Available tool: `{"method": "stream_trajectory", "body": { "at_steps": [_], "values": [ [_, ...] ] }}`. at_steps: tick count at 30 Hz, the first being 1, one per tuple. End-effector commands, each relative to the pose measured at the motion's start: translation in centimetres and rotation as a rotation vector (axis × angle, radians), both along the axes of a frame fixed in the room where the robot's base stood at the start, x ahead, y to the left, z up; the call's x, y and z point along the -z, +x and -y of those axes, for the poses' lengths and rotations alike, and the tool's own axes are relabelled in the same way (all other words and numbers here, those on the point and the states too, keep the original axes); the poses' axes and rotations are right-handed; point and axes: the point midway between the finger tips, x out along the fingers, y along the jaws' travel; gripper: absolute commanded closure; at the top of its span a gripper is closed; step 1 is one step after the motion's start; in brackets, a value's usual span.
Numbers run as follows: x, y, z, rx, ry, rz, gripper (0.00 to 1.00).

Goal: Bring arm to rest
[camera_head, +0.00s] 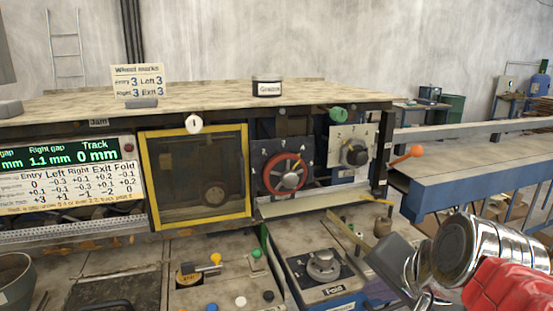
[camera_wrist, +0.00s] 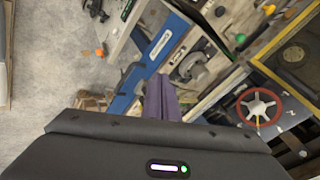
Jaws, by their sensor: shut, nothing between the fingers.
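My gripper (camera_wrist: 160,85) shows in the wrist view as two purple-grey fingers pressed together, with nothing between them. In the head view my gripper's dark grey body (camera_head: 397,259) is at the lower right, tilted toward the machine, in front of the bench and near the Fold unit (camera_head: 323,267). My chrome and red arm links fill the lower right corner. The tips are hard to make out in the head view. The gripper appears apart from the red handwheel (camera_head: 283,174), which is further left; it also shows at the right of the wrist view (camera_wrist: 259,107).
A yellow-framed window (camera_head: 197,178) is left of the handwheel. A display (camera_head: 68,153) reads right gap 1.1 mm, track 0 mm. A black-and-white Grease tin (camera_head: 267,88) and a Wheel marks card (camera_head: 138,82) stand on top. A blue-sided table (camera_head: 470,188) extends right; an orange-knobbed lever (camera_head: 407,154) sticks out there.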

Motion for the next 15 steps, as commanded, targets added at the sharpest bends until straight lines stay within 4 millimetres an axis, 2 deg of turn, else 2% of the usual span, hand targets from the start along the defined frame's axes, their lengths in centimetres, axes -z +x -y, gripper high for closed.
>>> {"method": "stream_trajectory", "body": {
  "at_steps": [6,9,15],
  "values": [
    [5.5,-4.5,-1.3,-0.361,-0.309,-0.072,1.00],
    [7.6,-6.2,-1.4,-0.515,-0.433,-0.100,1.00],
    [9.3,-7.7,-1.4,-0.657,-0.546,-0.125,1.00]
  ]
}}
